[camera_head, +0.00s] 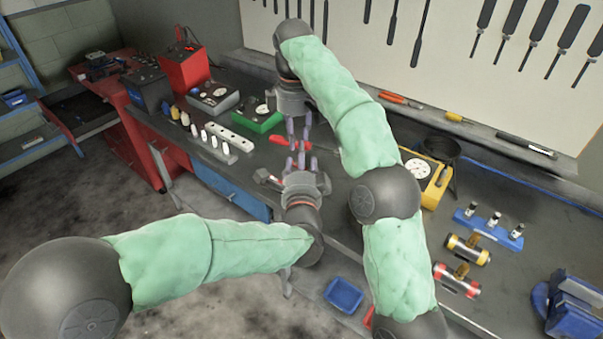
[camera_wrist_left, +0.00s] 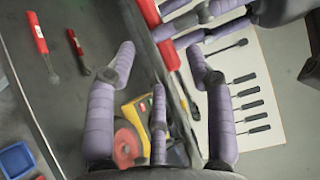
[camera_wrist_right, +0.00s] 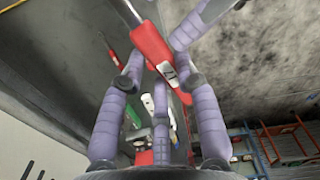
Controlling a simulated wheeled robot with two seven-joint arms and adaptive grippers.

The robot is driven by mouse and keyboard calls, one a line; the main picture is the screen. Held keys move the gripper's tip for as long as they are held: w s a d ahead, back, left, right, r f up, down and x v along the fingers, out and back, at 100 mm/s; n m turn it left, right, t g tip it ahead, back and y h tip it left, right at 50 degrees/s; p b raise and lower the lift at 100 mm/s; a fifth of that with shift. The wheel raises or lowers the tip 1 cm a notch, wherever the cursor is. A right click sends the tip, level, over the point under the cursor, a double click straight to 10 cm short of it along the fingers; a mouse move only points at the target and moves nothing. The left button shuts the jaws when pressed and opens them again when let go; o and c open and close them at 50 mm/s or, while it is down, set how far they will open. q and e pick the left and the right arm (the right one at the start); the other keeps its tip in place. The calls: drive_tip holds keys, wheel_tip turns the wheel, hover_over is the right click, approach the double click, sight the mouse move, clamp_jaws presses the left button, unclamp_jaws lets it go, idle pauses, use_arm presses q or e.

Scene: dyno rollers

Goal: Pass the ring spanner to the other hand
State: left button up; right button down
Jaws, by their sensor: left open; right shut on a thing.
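The ring spanner (camera_wrist_right: 160,55) has a red handle and a metal shaft. In the head view its red handle (camera_head: 288,147) shows between my two hands. My right gripper (camera_head: 298,130) reaches down from above and is shut on the handle. My left gripper (camera_head: 297,161) is open just below, its purple fingers pointing up towards the handle. In the left wrist view the spanner (camera_wrist_left: 168,48) lies beyond my open fingertips, beside the right gripper's fingers. A finger of my left gripper (camera_wrist_right: 205,18) shows near the handle in the right wrist view.
Two red-handled tools (camera_wrist_left: 38,32) lie on the bench. Tools hang on the wall panel (camera_head: 460,60) behind.

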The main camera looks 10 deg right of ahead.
use_arm(q)
drive_tip(key=shift+w+d, duration=0.15)
drive_tip(key=shift+w, duration=0.55)
drive_tip(key=shift+w+d, duration=0.1)
drive_tip(key=shift+w, duration=0.55)
clamp_jaws()
use_arm(e)
drive_tip(key=c, duration=0.8)
unclamp_jaws()
drive_tip(key=shift+c, duration=0.2)
